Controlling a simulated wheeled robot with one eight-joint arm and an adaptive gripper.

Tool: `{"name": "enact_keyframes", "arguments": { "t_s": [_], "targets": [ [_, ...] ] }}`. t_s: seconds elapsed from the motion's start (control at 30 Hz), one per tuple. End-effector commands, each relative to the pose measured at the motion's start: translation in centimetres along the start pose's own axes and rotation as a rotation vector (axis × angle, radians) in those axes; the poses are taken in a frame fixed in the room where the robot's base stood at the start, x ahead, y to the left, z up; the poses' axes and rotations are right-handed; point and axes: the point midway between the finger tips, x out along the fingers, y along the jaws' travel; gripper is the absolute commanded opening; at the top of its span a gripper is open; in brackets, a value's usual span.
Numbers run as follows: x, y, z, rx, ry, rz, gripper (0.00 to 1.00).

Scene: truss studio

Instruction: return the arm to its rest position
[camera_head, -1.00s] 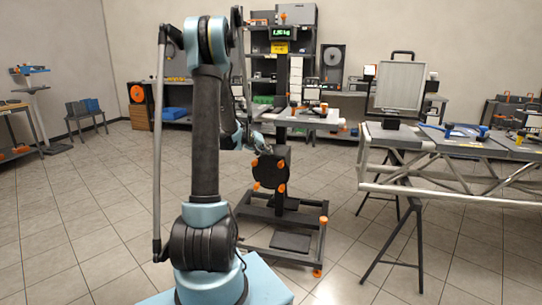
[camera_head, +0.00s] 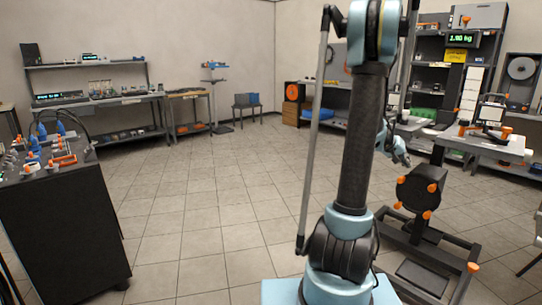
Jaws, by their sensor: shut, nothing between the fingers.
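My arm (camera_head: 352,140) stands upright on its light blue base, right of centre, with dark links and light blue joints. Its upper end runs out of the top of the picture. My gripper (camera_head: 405,160) shows small to the right of the upright link, hanging low in front of the shelving. It looks shut and empty, and part of the forearm is hidden behind the upright link.
A dark stand with a round black disc and orange knobs (camera_head: 420,188) is right of my arm, near the gripper in the picture. A white worktop (camera_head: 490,145) stands behind it. A black cabinet (camera_head: 65,225) with orange-handled items is at left. The tiled floor between is clear.

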Motion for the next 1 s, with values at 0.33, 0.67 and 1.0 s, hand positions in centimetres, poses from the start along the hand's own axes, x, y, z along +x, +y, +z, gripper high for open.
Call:
{"name": "enact_keyframes", "arguments": {
  "t_s": [0.33,0.67,1.0],
  "targets": [
    [-10.5,-3.1,4.9,-0.055,-0.056,-0.163,0.0],
    [-18.9,-5.7,11.5,-0.125,-0.112,-0.322,0.0],
    [-26.1,-7.7,20.0,-0.216,-0.17,-0.488,0.0]
  ]
}}
